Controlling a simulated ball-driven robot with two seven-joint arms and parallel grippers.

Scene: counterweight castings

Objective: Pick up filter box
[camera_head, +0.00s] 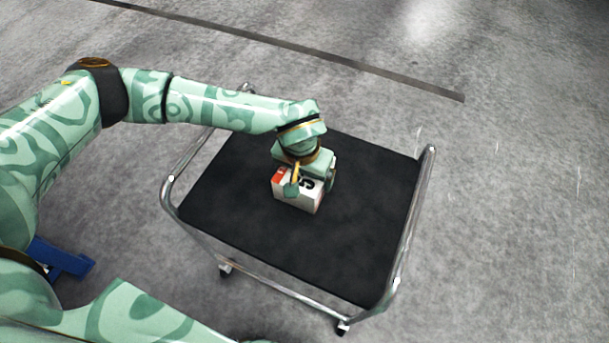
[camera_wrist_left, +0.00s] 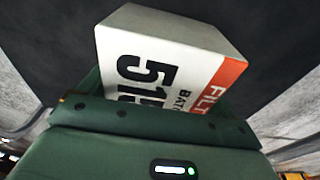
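The filter box (camera_head: 312,204) is white with an orange-red patch and black print. It is at the middle of the black cart top, under my left gripper (camera_head: 312,184). One finger shows in front of the box and the other at its right side. I cannot tell whether both fingers press on it. In the left wrist view the box (camera_wrist_left: 155,75) shows large digits "515" and an orange band, close beyond the dark green gripper body (camera_wrist_left: 150,140), which hides its near end. My right gripper is not in view.
The cart (camera_head: 240,235) has a flat black top and chrome tube handles at the left and right (camera_head: 412,225). The rest of its top is bare. Grey concrete floor surrounds it, with a dark strip (camera_head: 300,50) at the back. A blue object (camera_head: 62,262) is at the lower left.

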